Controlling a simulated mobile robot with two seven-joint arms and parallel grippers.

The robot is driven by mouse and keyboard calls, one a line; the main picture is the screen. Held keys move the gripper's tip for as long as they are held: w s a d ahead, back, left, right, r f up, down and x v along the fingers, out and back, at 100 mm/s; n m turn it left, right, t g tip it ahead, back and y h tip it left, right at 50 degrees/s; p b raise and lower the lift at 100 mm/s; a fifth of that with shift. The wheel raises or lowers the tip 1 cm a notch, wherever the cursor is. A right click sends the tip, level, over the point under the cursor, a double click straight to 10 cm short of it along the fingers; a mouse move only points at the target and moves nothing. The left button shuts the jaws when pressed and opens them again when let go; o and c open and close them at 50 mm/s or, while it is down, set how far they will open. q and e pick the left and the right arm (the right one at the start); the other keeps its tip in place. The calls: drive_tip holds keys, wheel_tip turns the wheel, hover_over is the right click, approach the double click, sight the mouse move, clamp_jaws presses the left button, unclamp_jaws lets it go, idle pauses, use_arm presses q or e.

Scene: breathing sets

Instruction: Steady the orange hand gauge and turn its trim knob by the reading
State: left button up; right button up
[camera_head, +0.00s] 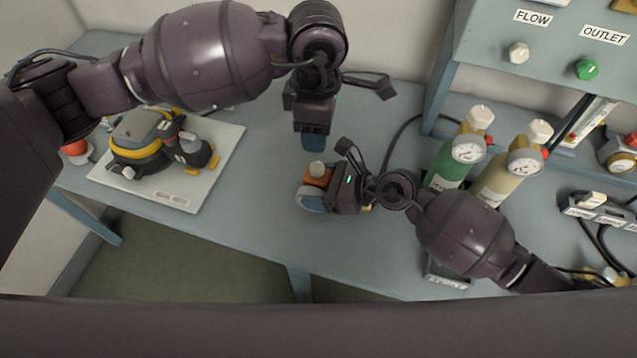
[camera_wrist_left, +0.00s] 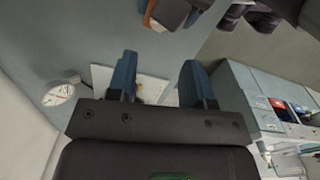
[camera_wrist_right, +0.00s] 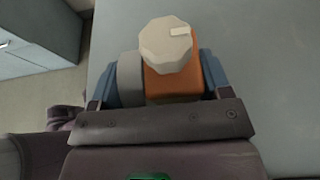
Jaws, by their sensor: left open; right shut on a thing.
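My right gripper (camera_head: 322,190) is shut on the gauge, with a blue finger on each side. My left gripper (camera_head: 313,142) is open and empty, just behind the gauge in the head view. Part of the gauge (camera_wrist_left: 165,12) shows at the top of the left wrist view, outside the fingers.
A white board (camera_head: 170,196) with a black and yellow device (camera_head: 140,145) lies at left. Green (camera_head: 446,170) and tan (camera_head: 492,182) cylinders with gauges stand at right, below a panel with FLOW (camera_head: 518,53) and OUTLET (camera_head: 587,69) knobs. Bench between board and gauge is clear.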

sight(316, 165)
use_arm(q)
drive_tip(key=shift+o, duration=0.6)
drive_tip(key=shift+f, duration=0.2)
drive_tip(key=shift+s+a+f, duration=0.1)
drive_tip(key=shift+a+f, duration=0.2)
drive_tip(key=w+a+r+m+g+h, duration=0.3)
drive_tip(key=a+m+h, duration=0.1)
drive_tip(key=shift+m, duration=0.3)
drive_tip(key=x, duration=1.2)
drive_tip(key=shift+w+f, duration=0.3)
drive_tip(key=c, duration=0.9)
drive_tip(key=shift+t, duration=0.3)
